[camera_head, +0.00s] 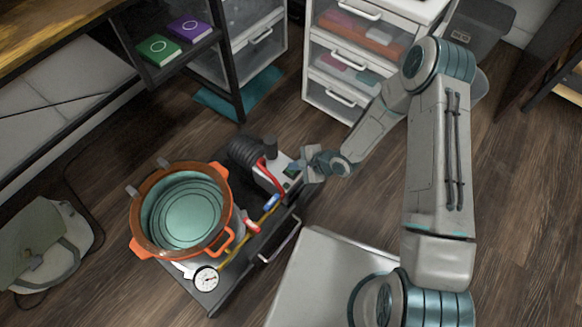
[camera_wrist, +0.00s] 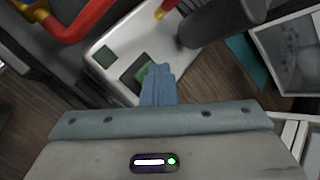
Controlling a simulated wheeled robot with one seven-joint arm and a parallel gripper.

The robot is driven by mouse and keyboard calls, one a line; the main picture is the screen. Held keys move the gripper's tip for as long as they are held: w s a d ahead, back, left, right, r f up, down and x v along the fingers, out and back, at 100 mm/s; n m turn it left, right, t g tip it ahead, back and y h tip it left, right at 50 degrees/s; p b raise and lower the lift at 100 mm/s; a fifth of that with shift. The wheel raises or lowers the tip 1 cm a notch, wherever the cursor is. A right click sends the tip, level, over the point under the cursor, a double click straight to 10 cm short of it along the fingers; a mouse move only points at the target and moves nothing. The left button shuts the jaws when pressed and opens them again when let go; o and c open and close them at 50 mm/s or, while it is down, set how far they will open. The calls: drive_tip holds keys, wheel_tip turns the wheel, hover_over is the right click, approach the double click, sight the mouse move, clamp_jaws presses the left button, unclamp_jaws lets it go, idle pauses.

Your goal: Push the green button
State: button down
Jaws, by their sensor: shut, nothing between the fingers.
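The green button (camera_wrist: 146,73) shows in the wrist view on a white box (camera_wrist: 125,48), in a dark recess, partly hidden behind my fingertips. My gripper (camera_wrist: 160,70) is shut and empty, with its tips right at the button's lower right edge. I cannot tell whether they touch it. In the head view my gripper (camera_head: 298,166) is at the right side of the white box (camera_head: 270,176), with a small green patch close to its tips.
An orange-rimmed pot (camera_head: 140,225), a gauge (camera_head: 206,279) and red, blue and yellow pipes share the dark cart (camera_head: 240,265) with the box. A black cylinder (camera_wrist: 225,20) stands close to my fingers. White drawers (camera_head: 320,85) stand behind. Wooden floor lies open to the right.

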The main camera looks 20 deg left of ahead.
drive_tip(key=shift+r, duration=0.4)
wheel_tip(320, 180, up, 6)
drive_tip(key=p, duration=0.5)
drive_tip(key=shift+p, duration=0.4)
